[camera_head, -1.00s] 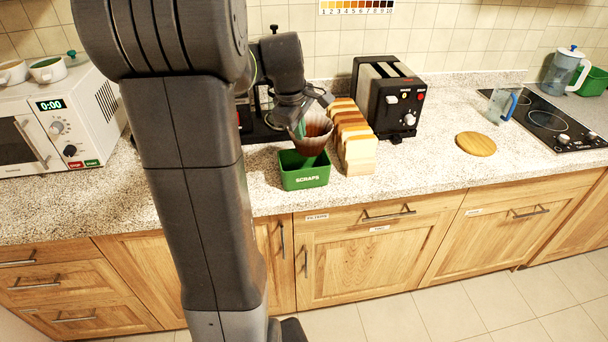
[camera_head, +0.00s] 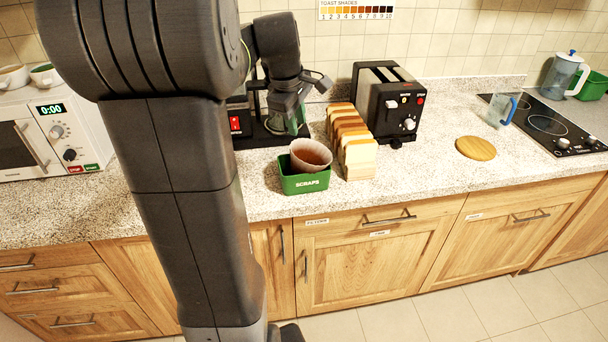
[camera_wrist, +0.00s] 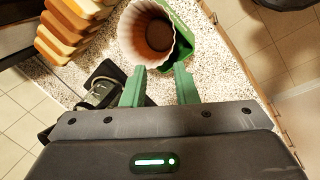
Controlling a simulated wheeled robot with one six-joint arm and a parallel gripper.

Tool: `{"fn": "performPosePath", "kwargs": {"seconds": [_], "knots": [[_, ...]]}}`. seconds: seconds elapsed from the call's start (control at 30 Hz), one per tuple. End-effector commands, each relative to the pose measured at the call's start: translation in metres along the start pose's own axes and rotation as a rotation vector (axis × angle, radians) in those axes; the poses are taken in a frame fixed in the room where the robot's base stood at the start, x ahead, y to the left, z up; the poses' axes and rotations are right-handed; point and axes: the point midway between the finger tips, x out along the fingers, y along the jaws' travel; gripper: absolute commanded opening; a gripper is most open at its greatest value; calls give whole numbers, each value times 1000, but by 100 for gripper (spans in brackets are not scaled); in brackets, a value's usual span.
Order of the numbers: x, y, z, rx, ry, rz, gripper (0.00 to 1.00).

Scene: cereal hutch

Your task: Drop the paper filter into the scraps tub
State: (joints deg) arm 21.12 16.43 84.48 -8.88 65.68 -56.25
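The paper filter (camera_head: 311,156), white fluted paper with brown inside, sits in the mouth of the green scraps tub (camera_head: 306,184), its rim standing above the tub's. In the wrist view the filter (camera_wrist: 135,42) leans in the tub (camera_wrist: 177,30), just beyond my fingertips. My gripper (camera_head: 291,120) is behind and above the tub, apart from the filter. In the wrist view my gripper (camera_wrist: 160,84) has its two green fingers spread with nothing held between them. The filter's lower part is hidden inside the tub.
Sliced bread (camera_head: 351,140) stands close to the right of the tub, with a black toaster (camera_head: 388,103) behind. A coffee machine (camera_head: 240,125) is behind my arm. A wooden board (camera_head: 475,148) lies further right. The counter's front edge (camera_head: 360,196) is near the tub.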

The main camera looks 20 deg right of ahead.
Motion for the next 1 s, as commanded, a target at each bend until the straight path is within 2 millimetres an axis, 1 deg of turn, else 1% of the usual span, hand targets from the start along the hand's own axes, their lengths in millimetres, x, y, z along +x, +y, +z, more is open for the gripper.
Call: {"fn": "performPosePath", "kwargs": {"seconds": [0.03, 0.2, 0.3, 0.4, 0.5, 0.6, 1.0], "knots": [[-13, 0, 0, 0, 3, 4, 27], [-51, 0, 0, 0, 2, 3, 27], [-68, 0, 0, 0, 2, 2, 27], [-81, 0, 0, 0, 1, 1, 27], [-88, 0, 0, 0, 1, 0, 27], [-90, 0, 0, 0, 0, -1, 27], [-89, 0, 0, 0, -1, -1, 27]]}}
